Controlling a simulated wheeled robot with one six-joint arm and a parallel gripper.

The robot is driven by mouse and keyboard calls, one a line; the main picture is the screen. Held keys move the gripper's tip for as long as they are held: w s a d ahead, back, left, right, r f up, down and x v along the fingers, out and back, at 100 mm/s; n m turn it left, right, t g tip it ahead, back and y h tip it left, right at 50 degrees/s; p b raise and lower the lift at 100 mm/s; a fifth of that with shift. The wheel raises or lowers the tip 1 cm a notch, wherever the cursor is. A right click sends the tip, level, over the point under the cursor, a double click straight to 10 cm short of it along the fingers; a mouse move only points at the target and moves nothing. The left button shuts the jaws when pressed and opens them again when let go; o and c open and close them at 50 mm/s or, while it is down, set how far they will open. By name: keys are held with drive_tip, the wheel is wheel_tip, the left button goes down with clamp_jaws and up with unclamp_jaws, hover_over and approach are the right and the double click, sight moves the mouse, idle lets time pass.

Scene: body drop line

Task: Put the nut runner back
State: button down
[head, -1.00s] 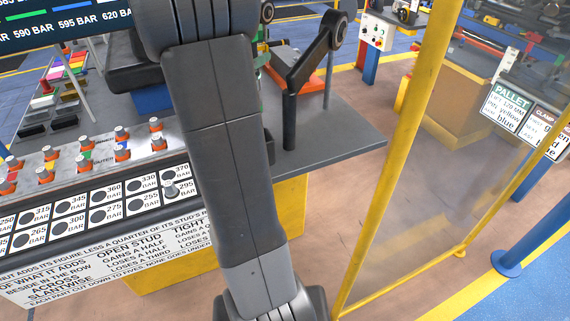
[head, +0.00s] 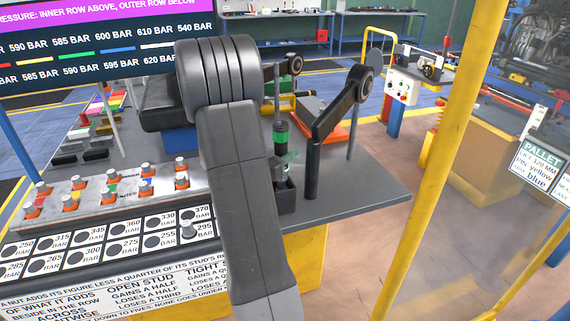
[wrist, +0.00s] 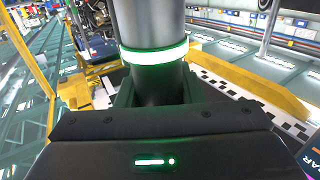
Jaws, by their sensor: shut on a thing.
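In the wrist view my gripper (wrist: 158,95) is shut on the nut runner (wrist: 152,30), an upright grey and black cylinder with a glowing pale green ring. Its lower end is hidden behind the gripper body.
A black post with a slanted arm (head: 314,165) stands on the bench (head: 370,195), right of the holder. A block with orange-collared studs (head: 110,190) and a pressure board (head: 100,250) lie left. A yellow-framed clear guard (head: 430,160) stands right.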

drive_tip(key=shift+f, duration=1.75)
drive_tip(key=shift+f, duration=0.15)
drive_tip(key=c, duration=1)
unclamp_jaws()
drive_tip(key=shift+o, duration=0.2)
drive_tip(key=b+v, duration=0.1)
drive_tip(key=v, duration=1.1)
